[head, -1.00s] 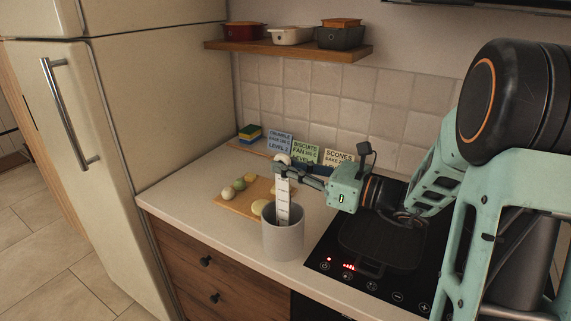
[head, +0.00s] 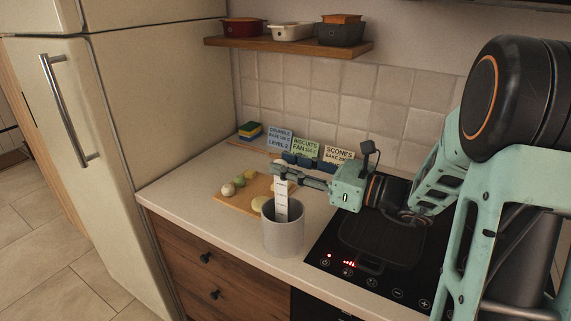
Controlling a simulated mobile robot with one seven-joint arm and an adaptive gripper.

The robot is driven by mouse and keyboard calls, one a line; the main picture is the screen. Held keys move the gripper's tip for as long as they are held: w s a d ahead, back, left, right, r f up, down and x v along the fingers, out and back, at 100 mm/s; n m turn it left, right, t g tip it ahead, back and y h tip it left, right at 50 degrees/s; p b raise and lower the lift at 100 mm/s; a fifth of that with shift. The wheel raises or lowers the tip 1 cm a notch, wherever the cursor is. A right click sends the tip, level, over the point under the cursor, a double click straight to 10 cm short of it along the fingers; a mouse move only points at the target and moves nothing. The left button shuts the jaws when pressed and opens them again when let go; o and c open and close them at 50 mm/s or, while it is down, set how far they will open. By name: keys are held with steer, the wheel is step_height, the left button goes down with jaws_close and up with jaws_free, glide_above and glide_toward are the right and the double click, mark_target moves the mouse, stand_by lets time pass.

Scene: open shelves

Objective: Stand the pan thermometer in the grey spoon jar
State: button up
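The pan thermometer (head: 282,199) shows as a white strip with dark marks, close to upright. Its lower end passes below the rim of the grey spoon jar (head: 283,240) and is hidden inside. The jar stands upright near the counter's front edge, left of the hob. My gripper (head: 283,174) is above the jar, reaching in from the right, with its fingers at the top of the strip. It appears shut on the thermometer, and its fingers hide the strip's upper end. I cannot tell whether the lower end touches the jar's bottom.
A wooden board (head: 235,203) with small round items lies behind and left of the jar. Recipe cards (head: 306,149) and a sponge stack (head: 250,131) stand at the back. A black hob (head: 330,255) with a dark griddle pan (head: 385,240) is to the right. A shelf (head: 285,48) holds dishes.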

steer(key=v, duration=1.1)
steer(key=shift+s+d, duration=0.1)
